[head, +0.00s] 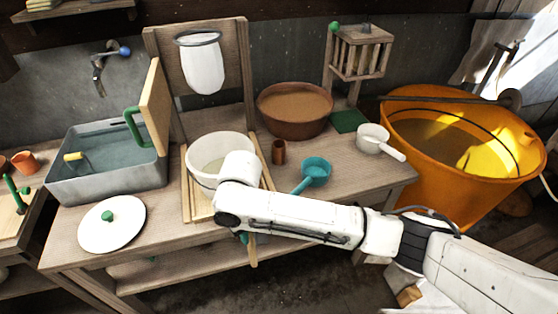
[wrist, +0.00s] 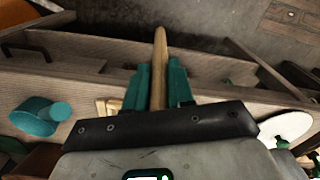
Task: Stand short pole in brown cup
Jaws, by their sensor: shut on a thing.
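The short pole (wrist: 159,50) is a light wooden stick in the wrist view, with a rounded end pointing away from my gripper. My gripper (wrist: 160,84) has teal fingers shut on it from both sides. In the head view the pole (head: 253,253) shows below my wrist, in front of the table's front edge, and my gripper (head: 245,238) is mostly hidden by my arm. The brown cup (head: 279,152) stands upright on the table, behind and right of my gripper, well apart from the pole. I cannot see inside the cup.
A teal dipper (head: 315,170) lies right of the cup, and a white scoop (head: 372,138) farther right. A brown bowl (head: 295,108) stands behind the cup. A white bucket (head: 217,150) stands to its left. A white lid (head: 111,223) lies front left. An orange tub (head: 460,140) stands right.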

